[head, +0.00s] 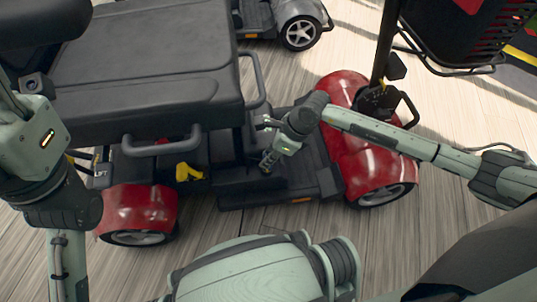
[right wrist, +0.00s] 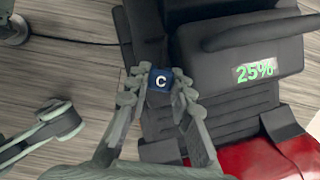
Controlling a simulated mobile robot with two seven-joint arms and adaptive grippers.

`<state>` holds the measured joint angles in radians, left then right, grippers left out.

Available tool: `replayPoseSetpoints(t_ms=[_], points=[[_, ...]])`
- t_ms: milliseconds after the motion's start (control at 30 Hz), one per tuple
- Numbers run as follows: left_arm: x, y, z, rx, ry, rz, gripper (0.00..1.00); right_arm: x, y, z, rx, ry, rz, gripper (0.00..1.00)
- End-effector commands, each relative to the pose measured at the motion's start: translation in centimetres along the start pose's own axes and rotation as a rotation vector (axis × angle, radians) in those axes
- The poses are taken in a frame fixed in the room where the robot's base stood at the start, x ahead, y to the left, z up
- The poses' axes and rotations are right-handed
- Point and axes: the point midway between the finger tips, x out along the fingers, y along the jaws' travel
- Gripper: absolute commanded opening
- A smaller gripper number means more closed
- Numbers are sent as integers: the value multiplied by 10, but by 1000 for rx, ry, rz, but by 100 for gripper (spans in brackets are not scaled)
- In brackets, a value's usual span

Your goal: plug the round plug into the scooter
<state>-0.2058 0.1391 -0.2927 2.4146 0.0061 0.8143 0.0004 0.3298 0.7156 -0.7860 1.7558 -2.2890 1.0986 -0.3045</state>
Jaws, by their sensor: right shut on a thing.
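The red scooter (head: 345,150) with a black seat (head: 150,65) stands in the middle of the head view. My right gripper (head: 268,162) is over its dark foot deck, in front of the seat. In the right wrist view my right gripper (right wrist: 158,93) is shut on a small plug with a blue face marked C (right wrist: 160,79). The fingers hide its sides, so I cannot tell if it is round. A black scooter housing with a green 25% display (right wrist: 255,72) is to the right of the plug. No socket can be made out. My left arm shows at the left, its gripper out of view.
A yellow part (head: 188,172) sits low under the seat. Looped black handles (head: 165,148) stick out from the seat's edge. The steering column and a black basket (head: 470,40) rise at the right. Another scooter's grey wheel (head: 300,33) is behind.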

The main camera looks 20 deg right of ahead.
Motion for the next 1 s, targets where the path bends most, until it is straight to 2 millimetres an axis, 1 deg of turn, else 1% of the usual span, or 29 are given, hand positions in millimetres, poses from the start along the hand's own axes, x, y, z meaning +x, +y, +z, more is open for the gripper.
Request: replayPoseSetpoints(t_ms=[567, 1000], points=[[-1, 0, 1, -1, -5, 0, 34, 0, 0, 0, 0, 0, 0, 0], [-5, 0, 1, 0, -2, 0, 34, 7, 0, -3, 0, 0, 1, 0]])
